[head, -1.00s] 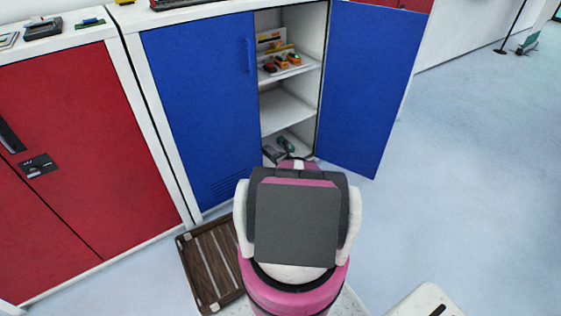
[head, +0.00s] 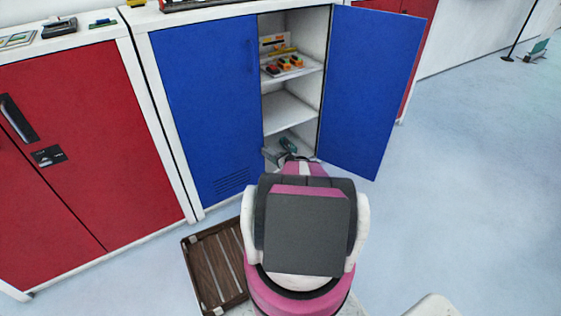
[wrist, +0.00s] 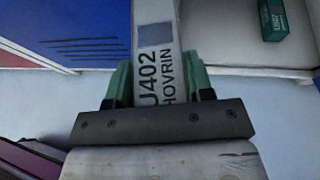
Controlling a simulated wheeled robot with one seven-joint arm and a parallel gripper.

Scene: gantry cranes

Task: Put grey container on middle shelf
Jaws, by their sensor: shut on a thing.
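The grey container (wrist: 158,65) is a pale, narrow piece with dark lettering, held between the green fingers of my gripper (wrist: 160,88) in the wrist view. My gripper is shut on it. In the head view a grey piece that looks like the container (head: 273,156) shows at the low front of the open cabinet, by the bottom shelf, with my arm hiding most of the gripper. The middle shelf (head: 286,113) is white and looks empty. I cannot tell whether the container touches the bottom shelf.
A green box (wrist: 287,22) lies on the cabinet floor right of the container. The top shelf (head: 306,70) holds several small coloured items. The blue right door (head: 370,90) is open; the blue left door (head: 205,105) covers the left side. A brown slatted crate (head: 188,262) lies on the floor.

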